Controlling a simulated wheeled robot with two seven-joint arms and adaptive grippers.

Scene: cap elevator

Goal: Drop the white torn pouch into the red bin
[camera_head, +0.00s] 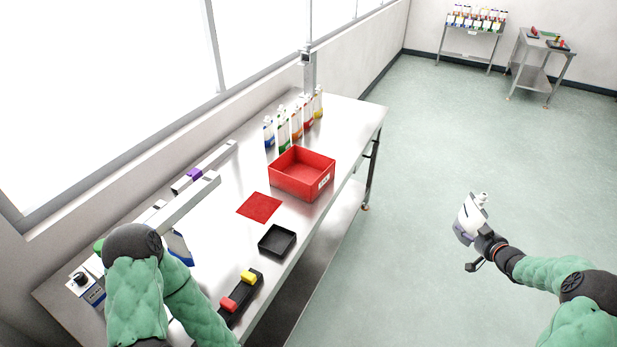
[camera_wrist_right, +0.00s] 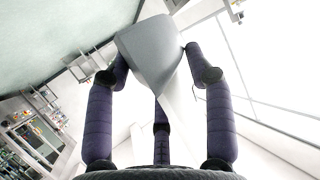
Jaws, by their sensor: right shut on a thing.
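The white pouch (camera_head: 468,213) is held in my right gripper (camera_head: 479,234), out over the open floor right of the table. Its small white spout points up; I cannot make out a tear. In the right wrist view the fingers (camera_wrist_right: 160,72) are shut on the pouch (camera_wrist_right: 150,45), which shows pale grey there. The red bin (camera_head: 318,181) stands on the table, well left of my right gripper, with its open top up and a white label on its side. My left arm is at the lower left; its gripper cannot be made out.
Several upright pouches (camera_head: 296,122) stand behind the bin on the metal table (camera_head: 350,118). A red mat (camera_head: 259,207), a black tray (camera_head: 277,241) and a black holder with red and yellow blocks (camera_head: 240,293) lie nearer. The floor between table and right arm is clear.

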